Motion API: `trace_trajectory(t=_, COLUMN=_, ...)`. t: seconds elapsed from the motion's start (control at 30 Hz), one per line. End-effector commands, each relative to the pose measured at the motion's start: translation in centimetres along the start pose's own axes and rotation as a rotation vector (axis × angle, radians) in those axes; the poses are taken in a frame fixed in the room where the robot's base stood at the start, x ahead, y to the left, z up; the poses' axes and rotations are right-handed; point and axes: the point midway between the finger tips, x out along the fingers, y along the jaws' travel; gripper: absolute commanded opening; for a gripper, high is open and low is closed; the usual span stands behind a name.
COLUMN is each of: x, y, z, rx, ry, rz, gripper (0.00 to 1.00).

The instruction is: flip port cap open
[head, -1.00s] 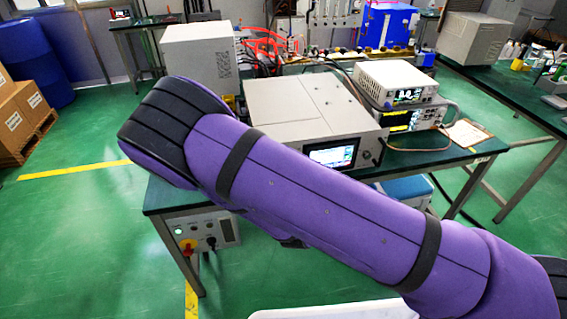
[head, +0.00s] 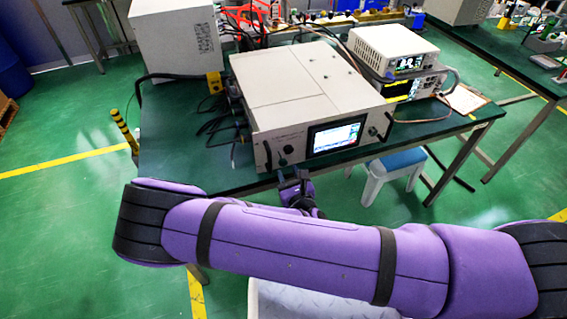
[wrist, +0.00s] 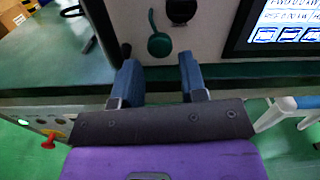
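The microwave generator (head: 285,95) is a beige box with a lit screen, standing on the green-topped table. In the wrist view a round dark-green port cap (wrist: 159,45) with a thin strap above it is on the lower front panel (wrist: 212,28). A black knob (wrist: 181,10) sits above and right of the cap. My gripper (wrist: 159,76) is open and empty, its two blue fingers below and either side of the cap, not touching it in the picture. In the head view my gripper (head: 291,180) is low in front of the panel; the cap is too small to make out.
A lit screen (wrist: 278,28) is right of the knob. The table (head: 190,165) has its front edge close below the panel. A blue-topped stool (head: 397,160) stands under the table at right. Cables (head: 218,125) lie left of the generator.

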Motion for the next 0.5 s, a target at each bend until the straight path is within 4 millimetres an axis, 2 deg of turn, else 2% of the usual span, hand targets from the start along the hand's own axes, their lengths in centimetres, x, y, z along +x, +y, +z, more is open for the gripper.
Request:
trace_trajectory(t=0.2, x=3.2, y=0.0, z=0.0, rx=0.001, ry=-0.001, rz=-0.001, gripper=0.39)
trace_trajectory(t=0.5, x=4.7, y=0.0, z=0.0, rx=0.001, ry=0.000, rz=-0.001, gripper=0.39)
